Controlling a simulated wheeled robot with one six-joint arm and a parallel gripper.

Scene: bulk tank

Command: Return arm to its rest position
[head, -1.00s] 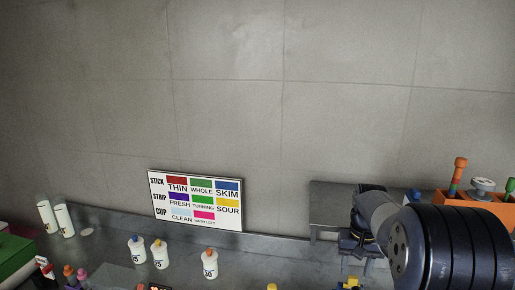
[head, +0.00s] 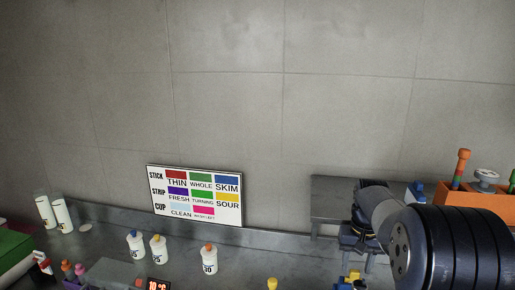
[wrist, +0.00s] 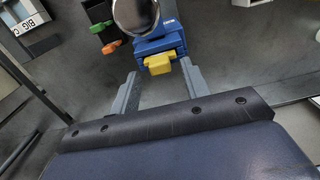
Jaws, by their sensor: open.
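My arm (head: 445,245) fills the lower right of the head view, in front of the grey bench. My gripper (wrist: 160,95) shows in the wrist view with its two grey fingers spread apart. A blue device with a yellow tab (wrist: 160,64) and a shiny round metal top lies just beyond and between the fingertips. I see nothing held between the fingers. Whether a fingertip touches the device cannot be told.
A colour chart (head: 195,197) leans on the back wall. Several white bottles (head: 209,260) stand on the bench. An orange rack (head: 478,199) is at the right. Green and orange pieces (wrist: 104,27) lie left of the blue device. Two white cylinders (head: 62,213) stand far left.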

